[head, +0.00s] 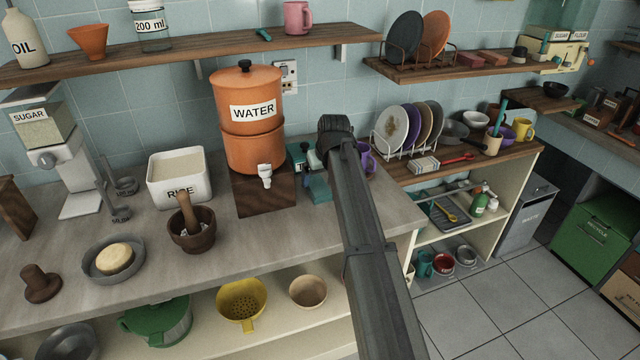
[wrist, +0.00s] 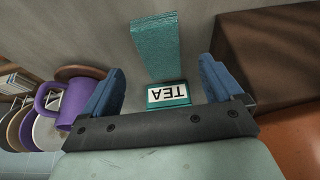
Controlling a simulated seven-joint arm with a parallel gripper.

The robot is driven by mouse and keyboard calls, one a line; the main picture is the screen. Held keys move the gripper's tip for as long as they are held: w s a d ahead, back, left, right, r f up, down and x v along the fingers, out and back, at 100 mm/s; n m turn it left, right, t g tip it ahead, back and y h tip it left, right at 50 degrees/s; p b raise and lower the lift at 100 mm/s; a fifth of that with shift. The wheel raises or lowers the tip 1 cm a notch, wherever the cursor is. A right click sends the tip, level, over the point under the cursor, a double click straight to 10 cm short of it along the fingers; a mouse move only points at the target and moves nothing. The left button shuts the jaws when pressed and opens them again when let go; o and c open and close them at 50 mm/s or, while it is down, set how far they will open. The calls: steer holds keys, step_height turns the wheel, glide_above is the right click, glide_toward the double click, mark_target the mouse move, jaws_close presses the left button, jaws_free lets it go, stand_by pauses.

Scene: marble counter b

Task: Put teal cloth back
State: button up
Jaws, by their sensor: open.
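The teal cloth (head: 318,187) lies on the counter just right of the wooden stand under the water dispenser. In the wrist view the cloth (wrist: 154,48) appears as a textured teal strip beyond the fingertips, roughly between them. My gripper (wrist: 160,88) is open with blue fingers apart and nothing between them that I can see held. A teal tin labelled TEA (wrist: 168,95) sits beside the cloth in the wrist view.
The orange water dispenser (head: 249,120) on its wooden stand (head: 263,190) is close on the left. A purple mug (head: 366,160) is close on the right, with a plate rack (head: 408,130) beyond. The counter's front strip (head: 260,235) is clear.

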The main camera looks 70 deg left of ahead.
steer(key=v, duration=0.6)
steer(key=shift+r, duration=0.2)
